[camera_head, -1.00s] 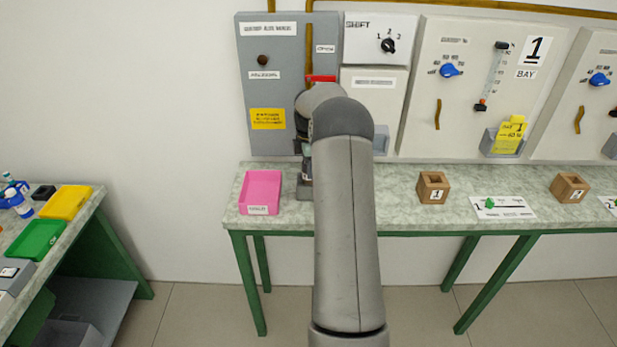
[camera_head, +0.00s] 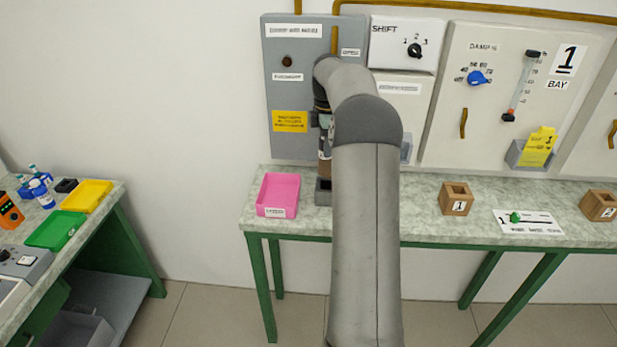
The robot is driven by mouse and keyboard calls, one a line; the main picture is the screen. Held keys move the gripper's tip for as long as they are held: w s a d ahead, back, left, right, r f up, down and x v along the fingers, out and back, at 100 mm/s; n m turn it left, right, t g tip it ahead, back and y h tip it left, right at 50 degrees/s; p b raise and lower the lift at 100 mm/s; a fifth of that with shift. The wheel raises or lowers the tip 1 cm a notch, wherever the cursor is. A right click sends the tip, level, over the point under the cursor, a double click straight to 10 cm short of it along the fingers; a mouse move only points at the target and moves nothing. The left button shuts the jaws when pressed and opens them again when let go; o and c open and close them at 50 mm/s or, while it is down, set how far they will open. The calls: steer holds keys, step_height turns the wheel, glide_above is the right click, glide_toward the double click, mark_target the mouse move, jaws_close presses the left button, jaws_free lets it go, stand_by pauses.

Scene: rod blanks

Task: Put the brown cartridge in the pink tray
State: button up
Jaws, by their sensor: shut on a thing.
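The brown cartridge (camera_head: 324,168) is upright below my gripper (camera_head: 324,150), which is shut on it. Its lower end is at the mouth of a small grey square holder (camera_head: 323,197) on the bench; I cannot tell whether it is still partly inside. My forearm covers part of the gripper, and the fingertips are small and hard to make out. The pink tray (camera_head: 278,195) stands on the bench just left of the grey holder. It looks empty and has a white label on its front.
The grey wall panel (camera_head: 290,90) rises close behind my gripper. Wooden boxes (camera_head: 456,199) and a white slider card (camera_head: 528,222) are on the bench to the right. A side table at left holds a yellow tray (camera_head: 87,196) and a green tray (camera_head: 56,231).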

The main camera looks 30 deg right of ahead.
steer(key=s+a+r+b, duration=0.15)
steer(key=s+a, duration=0.25)
steer(key=a, duration=0.5)
steer(key=s+a+r+b, duration=0.1)
steer(key=s+a+b, duration=0.2)
steer(key=a, duration=0.5)
steer(key=w+d+f+p, duration=0.3)
steer(key=w+f+p, duration=0.1)
steer(key=w+f, duration=0.8)
steer(key=shift+w+d+f+p, duration=0.4)
steer(key=shift+f, duration=0.2)
steer(key=shift+f, duration=0.2)
steer(key=o, duration=1)
steer(key=shift+o, duration=0.2)
